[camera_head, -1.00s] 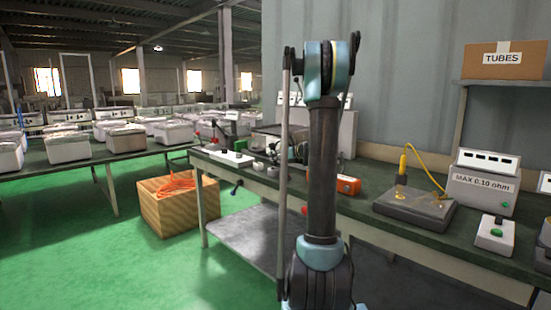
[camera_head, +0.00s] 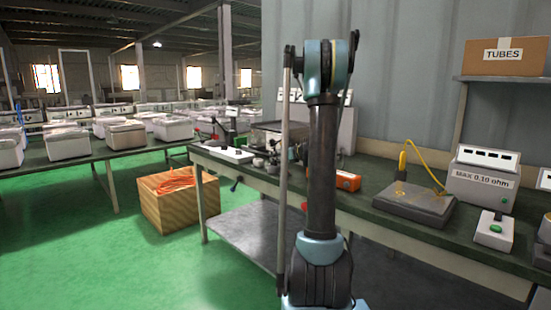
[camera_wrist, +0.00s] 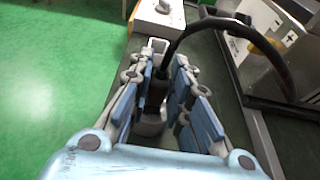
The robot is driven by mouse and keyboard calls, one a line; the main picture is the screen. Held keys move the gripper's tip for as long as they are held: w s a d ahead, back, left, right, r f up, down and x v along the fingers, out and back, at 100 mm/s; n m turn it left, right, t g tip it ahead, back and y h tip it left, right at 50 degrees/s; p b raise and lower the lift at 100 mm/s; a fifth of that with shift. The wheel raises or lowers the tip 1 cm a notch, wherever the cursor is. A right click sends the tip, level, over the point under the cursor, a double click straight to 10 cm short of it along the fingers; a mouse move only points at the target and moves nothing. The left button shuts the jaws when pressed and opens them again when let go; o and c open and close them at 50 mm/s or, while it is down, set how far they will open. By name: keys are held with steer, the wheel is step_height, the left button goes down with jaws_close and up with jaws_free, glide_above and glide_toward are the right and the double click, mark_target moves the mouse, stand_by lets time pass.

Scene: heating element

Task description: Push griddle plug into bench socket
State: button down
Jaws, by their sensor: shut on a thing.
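My gripper (camera_wrist: 163,72) is shut on the dark griddle plug (camera_wrist: 156,92), between its blue-padded fingers in the wrist view. A thick black cable (camera_wrist: 205,23) rises from the plug and arches to the right. A white box (camera_wrist: 150,22) with a grey round part, probably the bench socket, lies beyond the fingertips at the top. It looks apart from the plug, but depth is unclear. In the head view, a white socket strip (camera_head: 228,154) lies at the bench's left end. The griddle (camera_head: 280,137) stands behind it.
An orange device (camera_head: 348,181) lies on the green bench right of my arm. Farther right are a grey plate with a yellow probe (camera_head: 412,203) and a white meter (camera_head: 482,183). A wooden crate (camera_head: 178,208) stands on the floor left of the bench.

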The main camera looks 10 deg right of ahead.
steer(key=shift+f, duration=0.6)
steer(key=c, duration=1.4)
jaws_free()
steer(key=shift+s+d, duration=0.1)
steer(key=v, duration=1.1)
steer(key=shift+s+d+r, duration=0.15)
steer(key=shift+s+d, duration=0.1)
